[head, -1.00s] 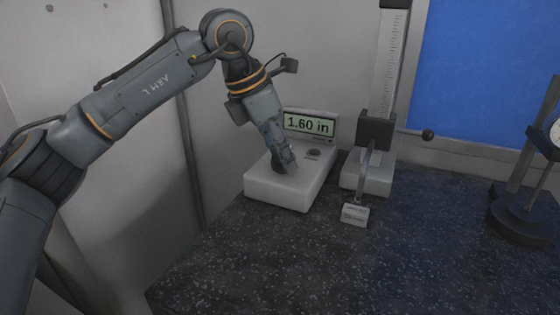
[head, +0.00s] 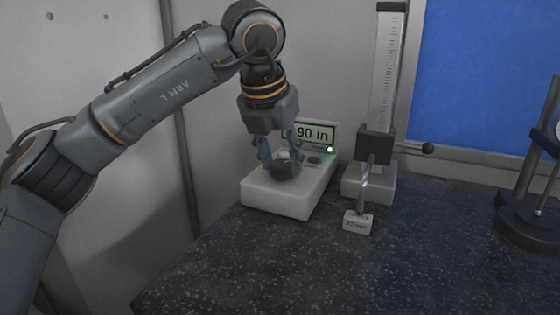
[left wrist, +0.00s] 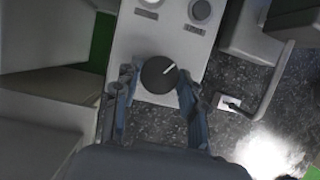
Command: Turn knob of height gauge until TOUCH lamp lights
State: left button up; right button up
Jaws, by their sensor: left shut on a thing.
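The knob (left wrist: 159,76) is a dark disc with a white pointer line on the white control box (head: 262,196). My left gripper (head: 281,165) is shut on it from above; in the left wrist view the fingers (left wrist: 158,92) stand on either side of it. The box display (head: 318,133) reads "90 in" at its end; my gripper hides the start. A lamp (head: 329,150) beside the display glows greenish white. The height gauge (head: 388,72) has a dark carriage (head: 375,146), whose probe (head: 363,190) reaches down to a small grey block (head: 357,222). My right gripper is out of view.
A dark gauge stand (head: 528,215) with a dial is at the right edge. The front of the speckled dark tabletop (head: 270,265) is clear.

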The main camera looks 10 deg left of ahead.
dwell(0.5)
pick_arm(q)
jog(key=o, duration=1.1)
jog(key=shift+o, duration=0.2)
jog(key=shift+r, duration=0.1)
jog(key=v, duration=1.1)
jog(key=shift+s+r, duration=0.2)
jog(key=shift+r, duration=0.15)
